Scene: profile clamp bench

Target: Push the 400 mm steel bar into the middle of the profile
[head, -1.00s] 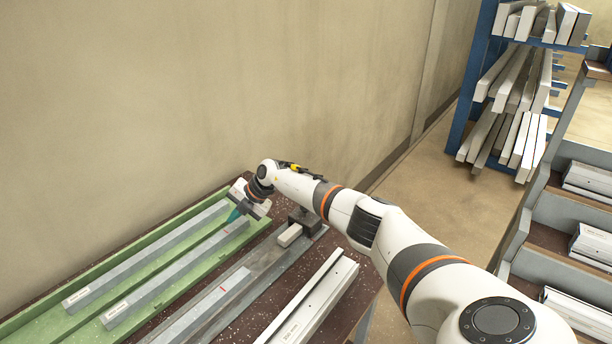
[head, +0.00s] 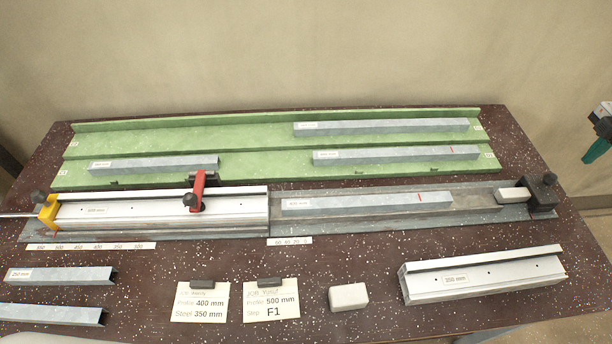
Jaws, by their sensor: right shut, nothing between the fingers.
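A grey steel bar (head: 365,202) with a red mark near its right end lies in the channel of the clamp fixture; its label is too small to read surely. The light aluminium profile (head: 130,211) sits in line to its left, under a red clamp (head: 197,190). A small gap shows between the bar's left end and the profile's right end. My right gripper (head: 597,150), with teal fingertips, is at the right picture edge, beyond the bench. It is shut and empty, apart from the bar. My left gripper is not in view.
A green rack (head: 260,143) behind holds several steel bars. A pale block (head: 513,195) and a black end stop (head: 541,192) are at the channel's right end. In front lie cards (head: 272,299), a white block (head: 348,297), another profile (head: 482,275) and two short bars.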

